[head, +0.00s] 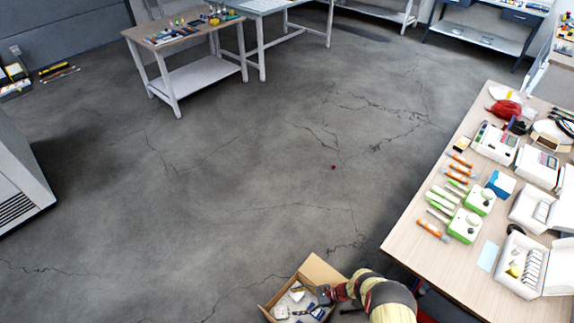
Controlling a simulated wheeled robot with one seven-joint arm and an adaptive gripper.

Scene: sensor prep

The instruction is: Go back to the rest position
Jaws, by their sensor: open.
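My gripper (325,294) is at the bottom of the head view, at the right side of an open cardboard box (322,270). It is small and dark here, and it is open. I see nothing clearly held in it. My yellow and black arm reaches in from the bottom right and hides part of the box's right side. Inside the box lie several small white, blue and dark items (297,296). I cannot tell whether my gripper is over the box or touching its edge.
A wooden table (420,262) at the right holds white devices, green-and-white instruments (465,226), orange-labelled tubes and a red bag (504,108). Workbenches (195,78) stand at the back. A white cabinet (22,175) is at the left. The cracked grey floor between is mostly clear.

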